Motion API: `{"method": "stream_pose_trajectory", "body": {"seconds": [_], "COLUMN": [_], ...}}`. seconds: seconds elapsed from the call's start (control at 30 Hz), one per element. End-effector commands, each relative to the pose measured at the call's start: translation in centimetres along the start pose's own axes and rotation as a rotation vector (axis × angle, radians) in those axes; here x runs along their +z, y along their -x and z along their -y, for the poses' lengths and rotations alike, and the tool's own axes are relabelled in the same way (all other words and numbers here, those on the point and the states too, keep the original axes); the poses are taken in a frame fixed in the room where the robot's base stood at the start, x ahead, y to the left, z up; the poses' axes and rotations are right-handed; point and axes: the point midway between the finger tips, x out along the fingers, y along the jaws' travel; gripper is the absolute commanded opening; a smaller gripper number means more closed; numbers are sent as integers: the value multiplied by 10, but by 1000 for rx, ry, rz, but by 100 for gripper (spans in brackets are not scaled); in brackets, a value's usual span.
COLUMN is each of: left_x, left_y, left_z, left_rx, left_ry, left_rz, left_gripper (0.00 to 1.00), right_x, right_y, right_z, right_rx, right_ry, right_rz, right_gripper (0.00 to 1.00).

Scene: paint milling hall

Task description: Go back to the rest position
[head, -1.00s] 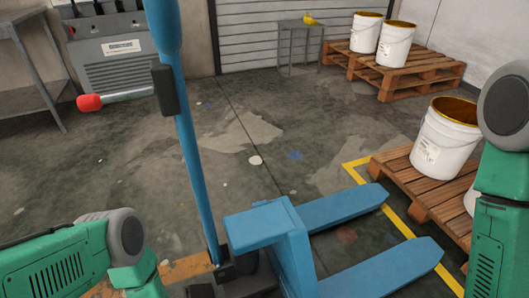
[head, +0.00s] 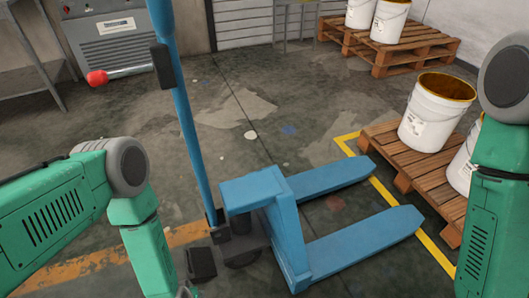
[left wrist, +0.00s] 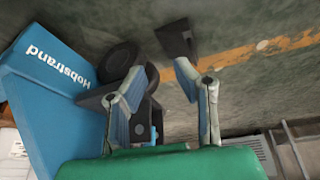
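My left arm (head: 70,215) comes in from the left in the head view and bends downward beside the blue pallet jack (head: 292,235). Its gripper is below the head picture. In the left wrist view my left gripper (left wrist: 166,74) has its two fingers apart with nothing held between them. The pallet jack also shows there, with its lettered blue body (left wrist: 55,65) and dark wheels close behind the fingers. My right arm (head: 495,190) hangs at the right edge of the head view. My right gripper is out of view.
The jack's handle (head: 178,110) with a red grip stands upright beside my left arm. White buckets (head: 435,115) stand on a wooden pallet (head: 405,165) at the right. More buckets stand on a far pallet (head: 400,45). A grey cabinet (head: 115,38) is at the back left.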

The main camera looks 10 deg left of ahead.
Motion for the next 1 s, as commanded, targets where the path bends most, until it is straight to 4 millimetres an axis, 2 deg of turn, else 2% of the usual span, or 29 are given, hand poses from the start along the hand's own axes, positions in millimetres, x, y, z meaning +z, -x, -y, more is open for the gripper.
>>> {"method": "stream_pose_trajectory", "body": {"seconds": [0.03,0.17,0.3,0.4,0.5,0.6,0.67,1.0], "left_x": [-7,-18,-27,-28,-27,-26,-25,-25], "left_y": [24,88,180,234,271,289,294,294], "left_z": [-2,-1,13,27,37,43,45,45], "left_rx": [11,34,43,36,28,23,22,22], "left_ry": [-31,-123,-239,-298,-332,-349,-353,-353], "left_rz": [19,87,182,241,281,304,311,311], "left_gripper": [26,26,26,26,26,26,26,26], "right_x": [0,-2,-3,-4,-4,-4,-4,-4], "right_y": [11,31,57,70,77,80,80,80], "right_z": [0,0,0,0,-1,-1,-1,-1], "right_rx": [0,0,0,0,0,0,0,0], "right_ry": [0,0,0,0,0,0,0,0], "right_rz": [0,0,0,0,0,0,0,0], "right_gripper": [40,40,40,40,40,40,40,40]}}
